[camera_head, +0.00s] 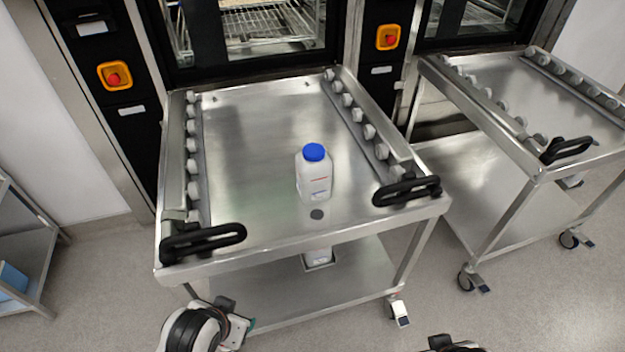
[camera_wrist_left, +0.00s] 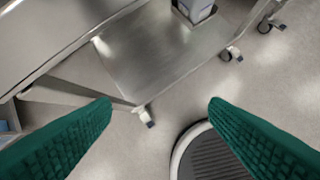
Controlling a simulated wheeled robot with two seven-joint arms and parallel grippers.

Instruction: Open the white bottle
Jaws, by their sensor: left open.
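The white bottle (camera_head: 314,178) stands upright on the steel top of the trolley (camera_head: 250,130), near its front edge. Its blue cap (camera_head: 314,152) is on. My left gripper is at the bottom of the head view, in front of the trolley and lower left of the bottle. In the left wrist view its two green fingers are wide apart, with nothing between them (camera_wrist_left: 160,105). The bottle does not show in that view. A dark part of my right arm (camera_head: 452,343) shows at the bottom edge of the head view; its fingers cannot be made out.
Black handles (camera_head: 203,241) (camera_head: 407,190) stick up at the trolley's front corners. Rows of grey rollers (camera_head: 192,145) line its sides. A second trolley (camera_head: 540,150) stands at the right. Washers with red buttons (camera_head: 114,78) are behind. The trolley top around the bottle is clear.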

